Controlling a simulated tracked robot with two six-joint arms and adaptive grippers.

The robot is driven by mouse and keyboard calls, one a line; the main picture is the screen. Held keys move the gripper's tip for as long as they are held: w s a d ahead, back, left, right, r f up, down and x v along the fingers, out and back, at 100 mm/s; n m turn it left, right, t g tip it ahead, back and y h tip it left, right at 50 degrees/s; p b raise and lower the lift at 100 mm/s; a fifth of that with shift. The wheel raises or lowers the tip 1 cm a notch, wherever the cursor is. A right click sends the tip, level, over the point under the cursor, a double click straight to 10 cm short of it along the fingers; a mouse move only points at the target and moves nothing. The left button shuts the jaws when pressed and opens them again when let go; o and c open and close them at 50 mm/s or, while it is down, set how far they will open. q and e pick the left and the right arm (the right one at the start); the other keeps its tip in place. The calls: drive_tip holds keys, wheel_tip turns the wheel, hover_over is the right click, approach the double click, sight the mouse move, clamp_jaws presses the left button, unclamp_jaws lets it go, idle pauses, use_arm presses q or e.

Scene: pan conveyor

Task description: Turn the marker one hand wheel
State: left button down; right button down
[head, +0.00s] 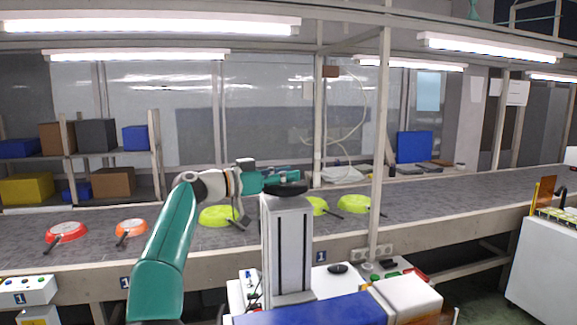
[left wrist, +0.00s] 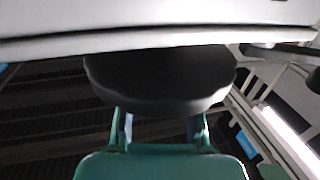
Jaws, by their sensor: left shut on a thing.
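A black hand wheel (head: 289,189) sits on top of a grey upright column (head: 287,250) at the middle of the head view. A blue plate marked 1 (head: 320,257) is on the conveyor's front beam, just right of the column. My left gripper (head: 284,177) is at the wheel, shut on it. In the left wrist view the dark wheel (left wrist: 160,75) fills the upper middle, and the gripper's two teal fingers (left wrist: 158,128) reach its rim. Part of the wheel is hidden by the gripper. My right gripper is not in view.
Behind the column runs a long grey conveyor (head: 440,192) with orange pans (head: 66,233) at left and yellow-green pans (head: 354,204) near the middle. A thin post (head: 380,130) stands right of the column. A white cabinet (head: 545,265) is at far right.

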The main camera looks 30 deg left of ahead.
use_arm(q)
drive_tip(key=shift+s, duration=0.1)
drive_tip(key=shift+w+f, duration=0.2)
drive_tip(key=shift+f, duration=0.05)
drive_tip(key=shift+s, duration=0.1)
drive_tip(key=c, duration=0.8)
unclamp_jaws()
drive_tip(key=shift+d, duration=0.15)
drive_tip(key=shift+o, duration=0.2)
drive_tip(key=shift+r, duration=0.25)
drive_tip(key=shift+s, duration=0.15)
drive_tip(key=shift+a, duration=0.2)
